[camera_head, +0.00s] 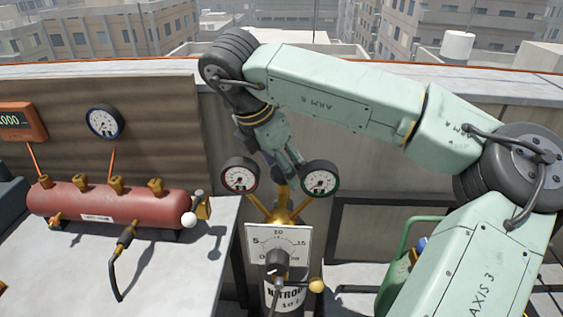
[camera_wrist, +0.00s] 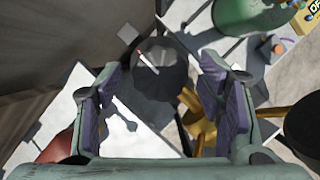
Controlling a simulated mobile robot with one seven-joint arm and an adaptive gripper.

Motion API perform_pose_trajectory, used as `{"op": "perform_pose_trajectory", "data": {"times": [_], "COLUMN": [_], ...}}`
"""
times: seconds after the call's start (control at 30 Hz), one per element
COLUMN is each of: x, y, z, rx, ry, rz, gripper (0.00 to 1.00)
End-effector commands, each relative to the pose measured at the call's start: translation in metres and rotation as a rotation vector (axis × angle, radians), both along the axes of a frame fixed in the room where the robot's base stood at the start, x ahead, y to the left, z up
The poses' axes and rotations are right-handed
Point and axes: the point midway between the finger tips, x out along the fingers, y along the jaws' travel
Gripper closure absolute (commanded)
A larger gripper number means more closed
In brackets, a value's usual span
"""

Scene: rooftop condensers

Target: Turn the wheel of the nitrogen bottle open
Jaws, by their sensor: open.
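The nitrogen bottle (camera_head: 288,300) stands in the middle of the head view, its label partly covered by a dial plate. Brass fittings and two round gauges sit at its top. The wheel (camera_wrist: 158,75) is a dark grey round piece with a red and white mark, between my fingers in the wrist view. In the head view only a dark bit of it (camera_head: 278,174) seems to show between the gauges. My gripper (camera_wrist: 162,72) is open, with one finger on each side of the wheel and gaps visible. It points down from above in the head view (camera_head: 290,168). Contact cannot be told.
Left and right gauges (camera_head: 239,175) (camera_head: 320,179) flank my gripper closely. A dial plate with a black knob (camera_head: 278,262) hangs in front of the bottle. A red tank (camera_head: 110,202) lies on the bench at left. A green cylinder (camera_wrist: 245,14) stands nearby. A wall rises behind.

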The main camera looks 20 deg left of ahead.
Motion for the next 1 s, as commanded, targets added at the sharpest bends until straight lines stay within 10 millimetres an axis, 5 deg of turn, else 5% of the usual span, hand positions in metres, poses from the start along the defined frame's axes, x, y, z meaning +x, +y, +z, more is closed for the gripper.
{"op": "perform_pose_trajectory", "data": {"times": [0.17,0.87,1.0], "x": [0.0,0.0,0.0], "y": [-0.0001,-0.0001,-0.0001], "z": [-0.0002,0.0004,0.0], "rx": [0.0,-0.001,0.0], "ry": [0.0,-0.001,-0.001], "rz": [0.0,0.0,0.002], "gripper": [0.38,0.85,0.86]}}
